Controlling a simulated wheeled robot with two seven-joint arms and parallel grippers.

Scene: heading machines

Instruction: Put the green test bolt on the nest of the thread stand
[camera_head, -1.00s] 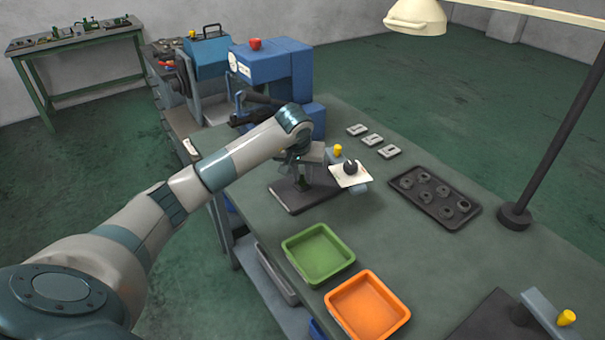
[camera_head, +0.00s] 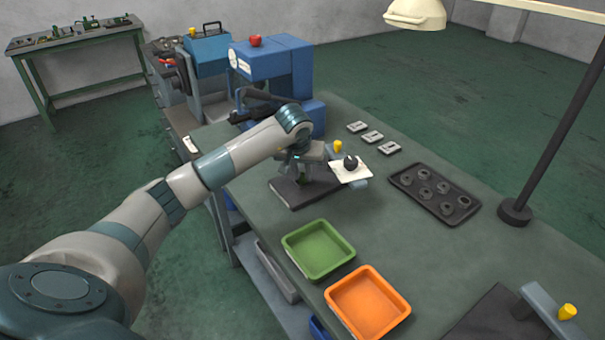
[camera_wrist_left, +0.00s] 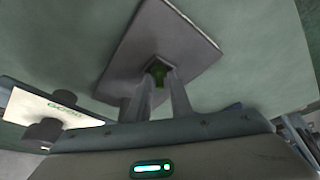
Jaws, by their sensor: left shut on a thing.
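My left gripper (camera_head: 303,178) reaches down over the dark base plate (camera_head: 290,196) of the thread stand. In the left wrist view its fingers (camera_wrist_left: 160,80) are shut on the green test bolt (camera_wrist_left: 158,70). I cannot tell whether the bolt touches the stand. The nest is hidden by the fingers and bolt. My right gripper is out of view.
A green tray (camera_head: 318,250) and an orange tray (camera_head: 367,302) stand nearer me. A dark tray of ring-shaped parts (camera_head: 435,195) and several small labelled blocks (camera_head: 373,137) lie right. A blue machine (camera_head: 275,65) stands behind. A lamp post (camera_head: 560,120) rises at right.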

